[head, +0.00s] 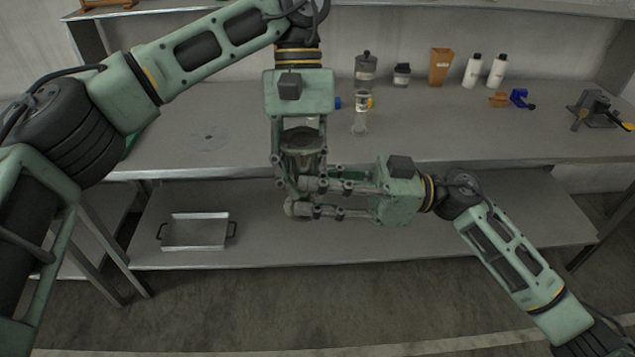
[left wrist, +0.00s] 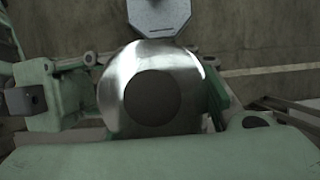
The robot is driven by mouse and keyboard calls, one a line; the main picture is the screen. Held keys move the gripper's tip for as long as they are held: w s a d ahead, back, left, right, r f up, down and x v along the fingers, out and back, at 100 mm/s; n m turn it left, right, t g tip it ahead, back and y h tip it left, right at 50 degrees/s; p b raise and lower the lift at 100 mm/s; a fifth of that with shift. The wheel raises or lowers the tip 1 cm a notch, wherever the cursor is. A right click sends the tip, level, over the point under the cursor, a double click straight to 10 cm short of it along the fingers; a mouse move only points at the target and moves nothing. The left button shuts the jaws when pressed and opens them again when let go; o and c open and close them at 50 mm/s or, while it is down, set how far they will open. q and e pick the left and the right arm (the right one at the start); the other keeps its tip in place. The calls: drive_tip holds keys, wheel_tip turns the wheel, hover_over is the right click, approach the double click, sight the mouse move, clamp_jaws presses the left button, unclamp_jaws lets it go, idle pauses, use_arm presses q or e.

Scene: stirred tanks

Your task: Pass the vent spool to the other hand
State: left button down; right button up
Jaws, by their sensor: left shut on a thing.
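The vent spool (left wrist: 112,92) is a shiny metal round piece with a dark round centre, seen end-on in the left wrist view. In the head view its grey flange (head: 304,140) shows below my left wrist. My left gripper (head: 300,180) points down and is shut on the spool. My right gripper (head: 296,198) comes in from the right, with its fingers across the lower end of the left gripper, close to the spool.
A grey workbench (head: 210,115) stands behind the grippers. It holds a dark jar (head: 366,72), white bottles (head: 473,71), a brown carton (head: 440,67) and a vise (head: 597,110). A metal tray (head: 196,232) lies on the lower shelf. The bench's left part is largely bare.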

drive_tip(key=shift+s, duration=0.15)
drive_tip(key=c, duration=0.6)
use_arm(q)
drive_tip(key=c, duration=1.2)
unclamp_jaws()
use_arm(e)
clamp_jaws()
